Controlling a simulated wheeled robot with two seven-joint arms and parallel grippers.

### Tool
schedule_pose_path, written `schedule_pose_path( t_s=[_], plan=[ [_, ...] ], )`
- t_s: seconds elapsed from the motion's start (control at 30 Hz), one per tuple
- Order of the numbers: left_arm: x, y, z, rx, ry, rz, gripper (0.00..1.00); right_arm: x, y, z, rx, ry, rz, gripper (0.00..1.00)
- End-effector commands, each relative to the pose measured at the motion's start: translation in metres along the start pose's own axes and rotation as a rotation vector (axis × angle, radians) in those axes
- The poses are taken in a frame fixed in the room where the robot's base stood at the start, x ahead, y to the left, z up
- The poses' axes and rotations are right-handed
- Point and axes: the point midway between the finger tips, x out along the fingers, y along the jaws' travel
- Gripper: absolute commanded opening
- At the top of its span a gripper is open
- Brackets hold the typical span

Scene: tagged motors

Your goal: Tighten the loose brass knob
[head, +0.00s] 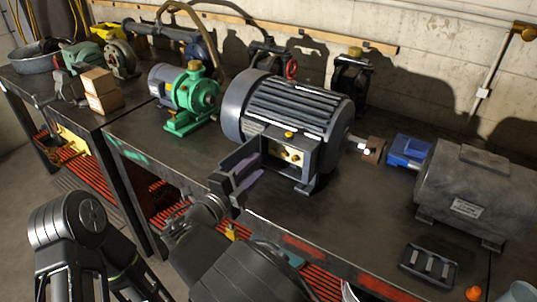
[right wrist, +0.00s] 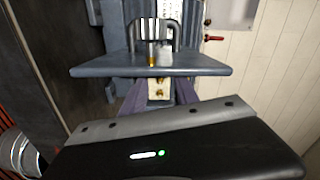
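A large dark grey motor (head: 285,105) stands on the bench, with an open terminal box (head: 308,160) on its near side. Small brass knobs (head: 289,155) sit on the pale panel in the box. Another brass knob (head: 288,134) is on top of the box. In the right wrist view, brass knobs (right wrist: 159,88) show between the finger pads, and the top knob (right wrist: 152,61) shows above them. I cannot tell which is loose. My right gripper (head: 246,172) is open and empty just in front of the box, apart from the knobs. My left gripper is not in view.
A green pump (head: 192,100) stands left of the motor. A weathered grey motor (head: 475,190) and a blue block (head: 408,150) are to the right. A slotted black tray (head: 430,266) lies near the front edge. The bench before the terminal box is fairly clear.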

Motion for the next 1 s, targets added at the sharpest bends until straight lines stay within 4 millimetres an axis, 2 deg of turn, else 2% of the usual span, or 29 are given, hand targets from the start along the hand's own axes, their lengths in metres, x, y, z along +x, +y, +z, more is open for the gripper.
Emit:
schedule_pose_path(
  t_s=[0.3, 0.43, 0.77, 1.0],
  plan=[
    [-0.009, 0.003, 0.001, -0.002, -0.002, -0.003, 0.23, 0.048, -0.001, -0.001, 0.0, 0.002, 0.002, 0.36],
    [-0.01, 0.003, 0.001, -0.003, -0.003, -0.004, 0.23, 0.061, 0.0, 0.0, 0.0, 0.0, 0.001, 0.36],
    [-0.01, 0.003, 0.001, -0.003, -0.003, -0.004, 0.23, 0.066, 0.001, 0.0, 0.0, -0.001, 0.001, 0.36],
    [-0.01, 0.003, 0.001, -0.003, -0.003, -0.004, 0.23, 0.066, 0.0, 0.0, 0.0, -0.001, 0.001, 0.17]
  ],
)
